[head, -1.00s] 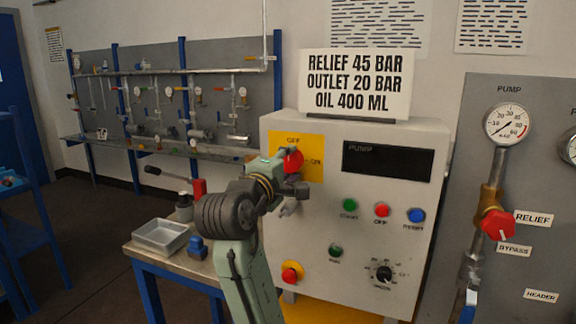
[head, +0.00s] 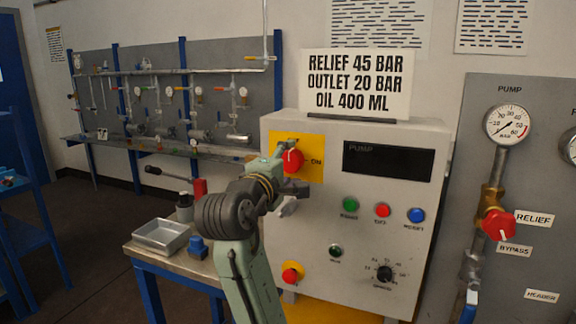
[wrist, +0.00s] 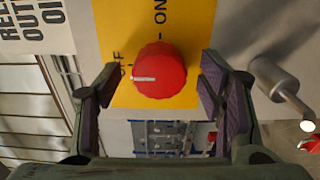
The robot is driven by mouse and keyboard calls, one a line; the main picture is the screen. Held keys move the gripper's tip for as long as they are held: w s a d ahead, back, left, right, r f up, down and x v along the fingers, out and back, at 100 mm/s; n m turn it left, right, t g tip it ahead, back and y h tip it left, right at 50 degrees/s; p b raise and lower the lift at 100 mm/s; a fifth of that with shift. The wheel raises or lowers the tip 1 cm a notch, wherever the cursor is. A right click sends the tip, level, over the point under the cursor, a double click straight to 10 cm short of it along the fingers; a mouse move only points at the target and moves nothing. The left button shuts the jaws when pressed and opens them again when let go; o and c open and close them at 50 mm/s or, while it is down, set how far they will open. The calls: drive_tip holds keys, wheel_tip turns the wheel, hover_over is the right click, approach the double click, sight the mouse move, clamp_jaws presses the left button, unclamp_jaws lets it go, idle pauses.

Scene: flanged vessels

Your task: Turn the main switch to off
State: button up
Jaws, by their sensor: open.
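The main switch is a red round knob (head: 292,160) on a yellow plate (head: 311,172) at the upper left of the grey control box. The knob (wrist: 159,74) shows large in the wrist view, with ON above it and OFF, partly hidden, at its left. Its white pointer line lies towards OFF. My gripper (wrist: 157,82) is open. Its two fingers stand on either side of the knob in the wrist view, with visible gaps and nothing held. In the head view my gripper and wrist cover the lower left of the plate.
The grey box also carries a dark display (head: 388,160), green (head: 350,204), red (head: 382,210) and blue (head: 416,215) buttons, a black dial (head: 384,273) and a red emergency button (head: 291,275). A bench with a metal tray (head: 161,236) stands at the left.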

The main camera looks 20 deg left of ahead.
drive_tip(key=shift+s, duration=0.1)
drive_tip(key=s, duration=1.1)
drive_tip(key=shift+s+a, duration=0.2)
drive_tip(key=shift+s, duration=0.2)
